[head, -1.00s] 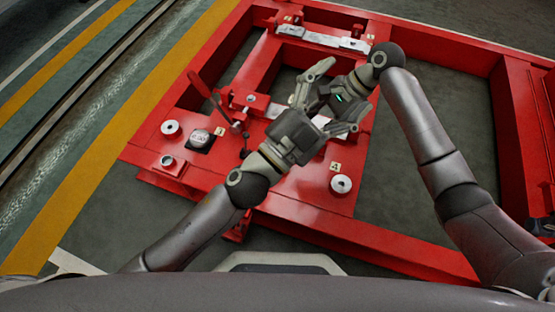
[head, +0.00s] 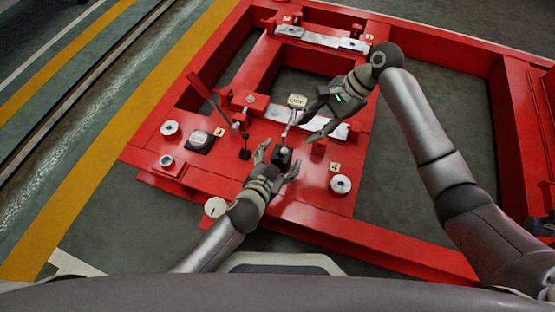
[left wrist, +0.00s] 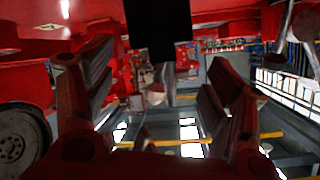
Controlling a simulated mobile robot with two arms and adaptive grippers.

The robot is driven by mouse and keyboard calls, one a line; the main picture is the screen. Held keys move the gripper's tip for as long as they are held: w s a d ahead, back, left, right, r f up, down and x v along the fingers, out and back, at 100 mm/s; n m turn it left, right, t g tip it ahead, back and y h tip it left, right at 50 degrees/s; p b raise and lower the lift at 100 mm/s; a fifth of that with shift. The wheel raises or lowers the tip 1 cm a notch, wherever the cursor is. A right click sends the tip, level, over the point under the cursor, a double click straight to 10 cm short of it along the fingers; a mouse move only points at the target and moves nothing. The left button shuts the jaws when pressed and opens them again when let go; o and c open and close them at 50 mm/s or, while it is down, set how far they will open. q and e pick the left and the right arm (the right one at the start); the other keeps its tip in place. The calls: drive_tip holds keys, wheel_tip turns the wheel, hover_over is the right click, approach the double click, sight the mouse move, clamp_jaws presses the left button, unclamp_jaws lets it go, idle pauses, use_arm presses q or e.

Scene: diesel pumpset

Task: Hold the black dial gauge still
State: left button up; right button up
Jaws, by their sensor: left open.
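The black dial gauge (head: 283,156) stands on the red frame, a dark block with a thin grey rod leaning up to a pale round dial (head: 297,101). My left gripper (head: 280,157) is open below it in the head view, with a finger on either side of the block; I cannot tell whether they touch it. In the left wrist view a black block (left wrist: 156,28) shows beyond and between the spread fingers (left wrist: 155,85). My right gripper (head: 306,127) is just right of the rod, its fingers apart and seemingly empty.
A red lever (head: 208,97) rises left of the gauge. A black-sided, pale-topped device (head: 200,142) and round pads (head: 341,184) sit on the red frame (head: 300,205). Open gaps lie inside the frame.

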use_arm(q)
drive_tip(key=shift+x, duration=2.8)
drive_tip(key=shift+c, duration=1.2)
clamp_jaws()
